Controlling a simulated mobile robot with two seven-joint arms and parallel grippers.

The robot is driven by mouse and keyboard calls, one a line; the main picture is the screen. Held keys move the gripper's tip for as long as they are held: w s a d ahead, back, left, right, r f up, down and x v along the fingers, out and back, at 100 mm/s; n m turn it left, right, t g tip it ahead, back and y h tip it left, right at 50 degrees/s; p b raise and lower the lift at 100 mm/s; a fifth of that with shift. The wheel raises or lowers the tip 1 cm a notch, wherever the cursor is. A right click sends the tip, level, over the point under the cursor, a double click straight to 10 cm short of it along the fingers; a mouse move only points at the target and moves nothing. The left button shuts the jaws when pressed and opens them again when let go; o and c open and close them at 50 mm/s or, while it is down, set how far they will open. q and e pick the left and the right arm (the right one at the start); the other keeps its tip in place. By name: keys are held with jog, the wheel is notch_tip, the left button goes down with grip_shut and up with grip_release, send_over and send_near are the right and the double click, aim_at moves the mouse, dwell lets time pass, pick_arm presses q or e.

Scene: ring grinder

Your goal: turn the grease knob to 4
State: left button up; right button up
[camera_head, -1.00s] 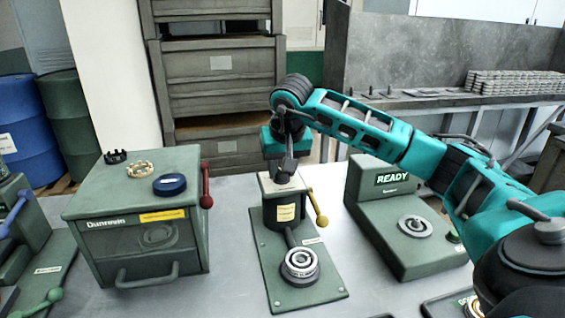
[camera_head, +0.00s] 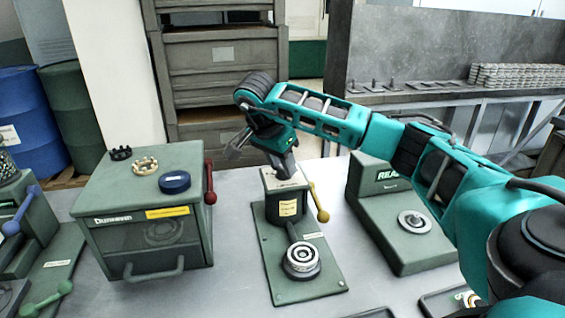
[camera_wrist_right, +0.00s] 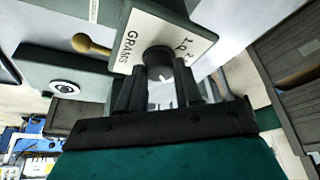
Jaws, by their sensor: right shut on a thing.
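The grease knob (camera_wrist_right: 157,60) is a small dark round knob with a white mark, on a white dial plate (camera_wrist_right: 185,38) lettered "GRAMS"; the figures 1 and 2 show, a 4 does not. My right gripper (camera_wrist_right: 158,82) has its dark fingers on either side of the knob, shut on it. In the head view, my right gripper (camera_head: 288,170) comes down tilted onto the top of the green grease post (camera_head: 287,222) and hides the knob. The white plate (camera_head: 271,183) partly shows beside it. My left gripper is not in view.
A yellow-knobbed lever (camera_head: 320,203) stands right beside the post. A bearing (camera_head: 301,258) sits on the post's base. A green oven-like box (camera_head: 120,225) with rings on top stands left. A green display unit (camera_head: 405,240) stands right, partly behind my arm.

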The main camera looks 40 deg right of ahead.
jog(key=shift+w+m+g, duration=0.1)
jog(key=shift+m+g, duration=0.6)
jog(key=shift+m, duration=1)
jog(key=o, duration=1)
jog(key=shift+o, duration=0.2)
jog(key=shift+r, duration=0.1)
jog(key=v, duration=1.2)
jog(key=shift+a+r, duration=0.15)
jog(key=shift+r, duration=0.2)
